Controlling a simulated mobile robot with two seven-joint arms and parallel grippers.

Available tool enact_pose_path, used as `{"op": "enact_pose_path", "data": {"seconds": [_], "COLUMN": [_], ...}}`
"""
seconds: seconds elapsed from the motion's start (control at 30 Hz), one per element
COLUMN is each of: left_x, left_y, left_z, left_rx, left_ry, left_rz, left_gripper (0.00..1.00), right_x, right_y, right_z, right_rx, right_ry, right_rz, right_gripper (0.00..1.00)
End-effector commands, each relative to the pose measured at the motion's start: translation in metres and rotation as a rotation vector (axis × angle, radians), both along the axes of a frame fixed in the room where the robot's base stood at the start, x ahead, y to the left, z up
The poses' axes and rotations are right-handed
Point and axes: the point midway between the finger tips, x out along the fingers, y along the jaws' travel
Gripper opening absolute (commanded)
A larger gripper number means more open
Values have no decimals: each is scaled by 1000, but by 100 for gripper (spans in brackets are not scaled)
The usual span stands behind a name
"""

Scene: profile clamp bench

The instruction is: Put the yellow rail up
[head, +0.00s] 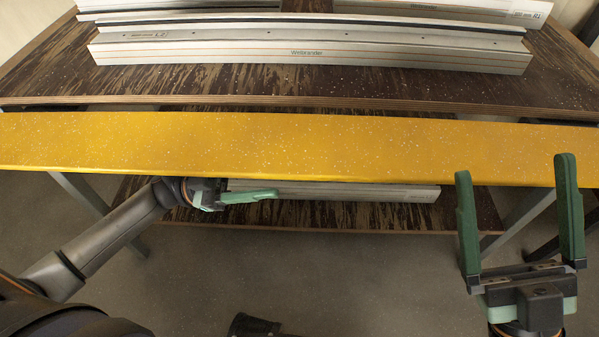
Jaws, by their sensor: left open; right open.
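The yellow rail (290,146) is a long, broad, speckled bar in the head view. It runs across the full width of the picture in front of the bench's front edge, and both its ends are cut off. My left gripper (268,194) is at the rail's near lower edge, left of the middle. One green finger shows and points right; the rest is hidden, and I cannot tell whether it touches the rail. My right gripper (515,168) is open and empty at the right, its two green fingers pointing up the picture and overlapping the rail's near edge.
The dark wooden bench top (300,86) lies behind the rail. A silver profile (310,50) lies on it, with more profiles behind. Another silver profile (340,191) lies on a lower shelf (330,214) below the rail. The floor (370,275) in front is mostly clear.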

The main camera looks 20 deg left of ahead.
Motion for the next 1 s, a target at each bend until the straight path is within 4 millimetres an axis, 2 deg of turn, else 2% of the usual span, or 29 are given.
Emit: {"op": "enact_pose_path", "data": {"seconds": [0.1, 0.3, 0.5, 0.73, 1.0], "left_x": [4, 8, 10, 10, 10], "left_y": [-23, -49, -59, -59, -59], "left_z": [9, 19, 23, 23, 23], "left_rx": [-3, -2, -1, -1, 0], "left_ry": [-3, -1, 2, 2, 2], "left_rz": [-1, 1, 1, 1, 2], "left_gripper": [45, 45, 45, 45, 16], "right_x": [0, 1, 1, 1, 1], "right_y": [0, 1, 1, 1, 1], "right_z": [-5, -8, -9, -9, -9], "right_rx": [0, -3, -5, -6, -6], "right_ry": [3, 5, 6, 6, 6], "right_rz": [2, 1, 1, 0, 0], "right_gripper": [100, 100, 100, 100, 100]}}
